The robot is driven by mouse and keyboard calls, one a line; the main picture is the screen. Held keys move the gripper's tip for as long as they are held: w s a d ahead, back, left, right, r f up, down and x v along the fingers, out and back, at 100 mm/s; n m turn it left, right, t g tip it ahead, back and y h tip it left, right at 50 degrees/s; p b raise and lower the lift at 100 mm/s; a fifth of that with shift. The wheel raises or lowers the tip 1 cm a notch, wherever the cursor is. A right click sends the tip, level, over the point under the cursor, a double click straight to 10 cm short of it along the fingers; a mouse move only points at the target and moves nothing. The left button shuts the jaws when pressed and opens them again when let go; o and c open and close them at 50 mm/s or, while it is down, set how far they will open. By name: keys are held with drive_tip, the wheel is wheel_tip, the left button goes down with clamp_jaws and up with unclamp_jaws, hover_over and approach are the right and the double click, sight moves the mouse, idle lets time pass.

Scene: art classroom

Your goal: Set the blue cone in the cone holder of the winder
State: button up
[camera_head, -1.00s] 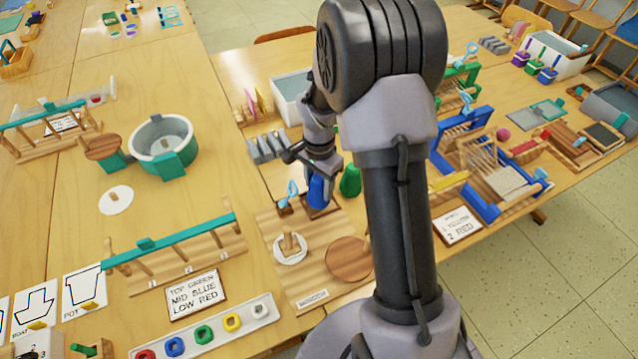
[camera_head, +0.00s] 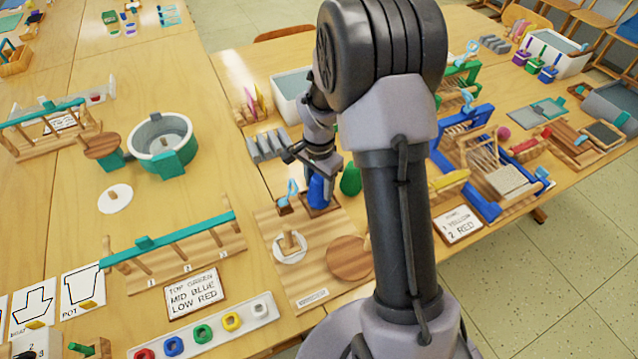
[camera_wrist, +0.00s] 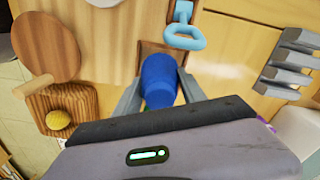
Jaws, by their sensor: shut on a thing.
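My gripper (camera_head: 319,177) points down and is shut on the blue cone (camera_head: 317,191). In the wrist view the blue cone (camera_wrist: 158,80) sits between the two fingers of my gripper (camera_wrist: 160,92). The cone is over the dark brown square cone holder (camera_head: 331,209) at the back of the winder's wooden board (camera_head: 312,279). The holder also shows partly behind the cone in the wrist view (camera_wrist: 148,50). I cannot tell whether the cone's base touches the holder, as the cone hides its middle.
A light blue loop guide (camera_head: 292,190) stands close left of the cone. A white disc with a peg (camera_head: 290,254) and a round wooden disc (camera_head: 347,259) are on the winder's front part. A green cone (camera_head: 350,179) stands right of my gripper. A grey rack (camera_head: 265,147) is behind.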

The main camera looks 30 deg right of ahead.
drive_tip(key=shift+f, duration=0.1)
idle(0.3)
drive_tip(key=o, duration=1.6)
wheel_tip(320, 180, up, 17)
drive_tip(key=p, duration=0.7)
drive_tip(key=shift+r, duration=0.2)
